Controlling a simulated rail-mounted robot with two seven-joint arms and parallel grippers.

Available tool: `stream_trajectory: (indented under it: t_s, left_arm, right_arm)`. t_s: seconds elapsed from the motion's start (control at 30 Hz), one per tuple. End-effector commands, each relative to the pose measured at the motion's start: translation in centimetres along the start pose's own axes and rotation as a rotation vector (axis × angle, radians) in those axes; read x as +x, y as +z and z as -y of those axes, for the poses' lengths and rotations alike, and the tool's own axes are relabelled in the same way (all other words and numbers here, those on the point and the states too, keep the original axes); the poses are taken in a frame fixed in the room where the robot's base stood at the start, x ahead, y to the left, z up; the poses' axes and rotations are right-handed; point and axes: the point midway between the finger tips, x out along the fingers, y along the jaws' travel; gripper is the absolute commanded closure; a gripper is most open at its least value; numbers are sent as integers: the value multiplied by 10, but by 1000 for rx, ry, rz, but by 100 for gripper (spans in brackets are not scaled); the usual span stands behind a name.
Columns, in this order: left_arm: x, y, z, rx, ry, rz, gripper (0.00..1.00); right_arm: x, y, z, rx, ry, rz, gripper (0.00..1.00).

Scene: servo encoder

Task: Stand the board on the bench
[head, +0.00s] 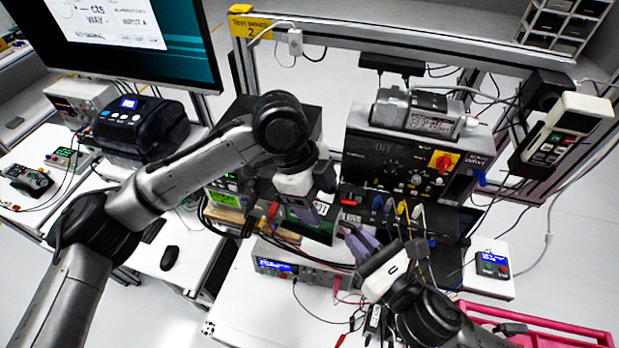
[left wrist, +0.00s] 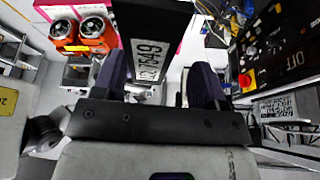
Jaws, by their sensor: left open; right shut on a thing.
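The board (head: 318,230) is a dark green panel with a white number label, held up in front of the shelf at the middle of the head view. In the left wrist view the dark board (left wrist: 150,22) and its label show beyond and between my fingers. My left gripper (head: 313,207) is open at the board's upper part; its two fingers also show apart in the left wrist view (left wrist: 158,80). My right gripper (head: 351,238) is shut on the board from the lower right. The arms hide part of the board, and contact with the left fingers is unclear.
A bench power supply (head: 300,268) with a blue display stands just below the grippers, among loose leads. A black drive unit (head: 415,165) carries a grey motor (head: 418,113). A pink crate (head: 545,325) is at lower right. The white bench front (head: 260,315) is fairly clear.

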Motion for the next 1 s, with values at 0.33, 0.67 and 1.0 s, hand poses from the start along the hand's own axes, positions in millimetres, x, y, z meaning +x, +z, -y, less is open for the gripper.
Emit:
stream_trajectory:
  t_s: [0.33, 0.67, 1.0]
  left_arm:
    - [29, 0, 0, 0, 1, 1, 34]
    - [31, 0, 0, 0, 0, 1, 34]
    - [31, 0, 0, 0, -1, 0, 62]
  right_arm:
    - [0, 1, 0, 0, 0, 2, 100]
    - [0, 1, 0, 0, 0, 2, 100]
    - [0, 1, -1, 0, 2, 2, 100]
